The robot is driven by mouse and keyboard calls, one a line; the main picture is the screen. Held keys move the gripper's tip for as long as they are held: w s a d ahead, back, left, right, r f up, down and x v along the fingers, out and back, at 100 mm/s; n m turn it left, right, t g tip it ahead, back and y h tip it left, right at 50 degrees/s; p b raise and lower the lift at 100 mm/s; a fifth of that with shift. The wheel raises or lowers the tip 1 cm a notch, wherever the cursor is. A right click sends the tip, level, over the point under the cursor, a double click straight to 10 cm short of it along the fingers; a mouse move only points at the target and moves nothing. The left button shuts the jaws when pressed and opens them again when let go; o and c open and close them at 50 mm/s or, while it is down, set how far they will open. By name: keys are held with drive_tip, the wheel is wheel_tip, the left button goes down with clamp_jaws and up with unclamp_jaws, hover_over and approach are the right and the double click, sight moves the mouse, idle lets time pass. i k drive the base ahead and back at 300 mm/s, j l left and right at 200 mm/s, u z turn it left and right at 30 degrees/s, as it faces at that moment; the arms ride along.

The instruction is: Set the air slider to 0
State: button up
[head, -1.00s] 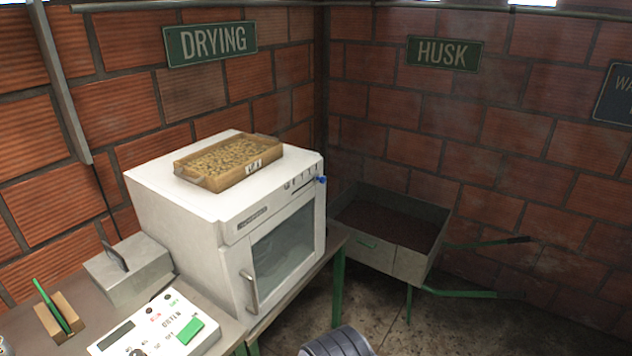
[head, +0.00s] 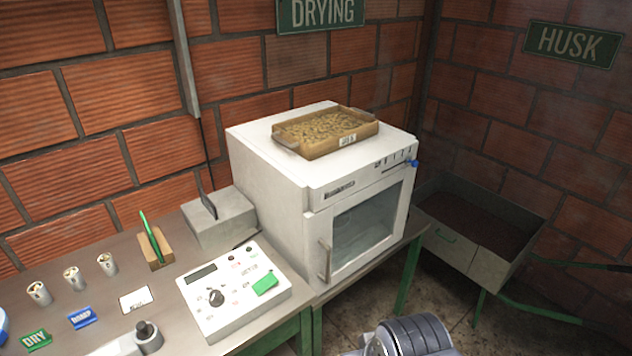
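The air slider is a small blue knob (head: 414,163) at the right end of a dark slot on the upper front of the white drying oven (head: 270,165). Several marks stand above the slot, too small to read. The oven door with its glass window (head: 368,222) is shut. A dark grey ribbed part of my arm shows at the bottom edge, well below and in front of the oven. My gripper's fingers are not in view.
A wooden tray of beans (head: 328,152) sits on the oven. A white control panel (head: 232,290) with a green button, a grey box (head: 218,222) and small cups stand on the bench (head: 185,255) at left. A husk cart (head: 470,258) stands at right. Floor in front is open.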

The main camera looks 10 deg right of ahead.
sight(413, 163)
drive_tip(key=i+l+z, duration=0.4)
drive_tip(key=l, duration=0.15)
drive_tip(key=i+l+z, duration=0.35)
drive_tip(key=l, duration=0.1)
